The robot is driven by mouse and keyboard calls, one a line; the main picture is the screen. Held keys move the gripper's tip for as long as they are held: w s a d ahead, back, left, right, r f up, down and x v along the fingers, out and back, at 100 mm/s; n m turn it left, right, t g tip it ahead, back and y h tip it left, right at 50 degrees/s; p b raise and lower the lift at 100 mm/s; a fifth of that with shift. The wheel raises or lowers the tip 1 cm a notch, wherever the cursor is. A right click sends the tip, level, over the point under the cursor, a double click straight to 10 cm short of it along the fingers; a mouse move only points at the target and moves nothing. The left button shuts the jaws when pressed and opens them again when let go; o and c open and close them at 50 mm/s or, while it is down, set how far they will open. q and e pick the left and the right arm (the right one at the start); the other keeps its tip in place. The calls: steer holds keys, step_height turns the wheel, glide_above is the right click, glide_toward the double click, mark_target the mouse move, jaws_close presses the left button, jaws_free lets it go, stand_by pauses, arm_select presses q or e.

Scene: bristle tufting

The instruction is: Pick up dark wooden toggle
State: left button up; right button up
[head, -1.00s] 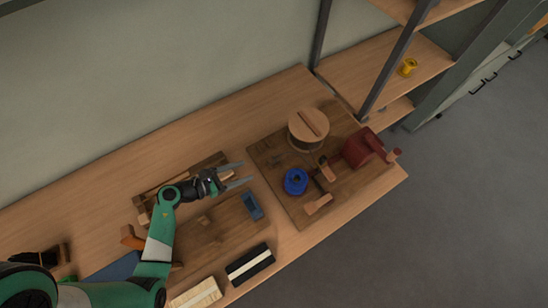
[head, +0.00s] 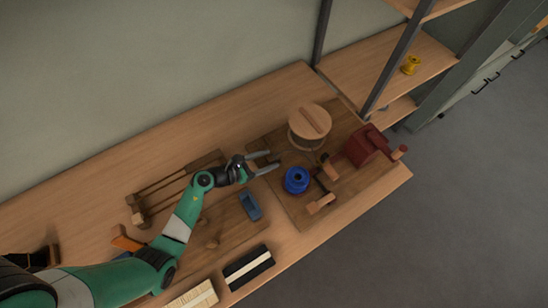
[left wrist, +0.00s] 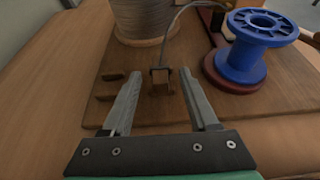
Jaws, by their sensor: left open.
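My left gripper (head: 271,161) is open and empty over the left part of the dark brown board (head: 292,205). In the left wrist view its two fingers (left wrist: 160,74) point forward. A small dark brown upright piece with a lighter block (left wrist: 159,82) shows between and just beyond the fingertips, apart from them. It may be the toggle. Two short dark wooden pegs (left wrist: 106,97) lie just left of the left finger, and I cannot tell whether one of them is the toggle. In the head view the gripper hides this spot.
A blue spool (head: 296,180) stands right of the gripper, also seen in the left wrist view (left wrist: 262,42). A wood-topped drum (head: 309,122) stands behind. A dark red box (head: 367,146) is farther right. A blue block (head: 250,205) and a black-and-cream brush (head: 249,267) lie nearer the front.

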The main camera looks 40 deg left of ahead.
arm_select(q)
jaws_close()
steer(key=shift+r, duration=0.1)
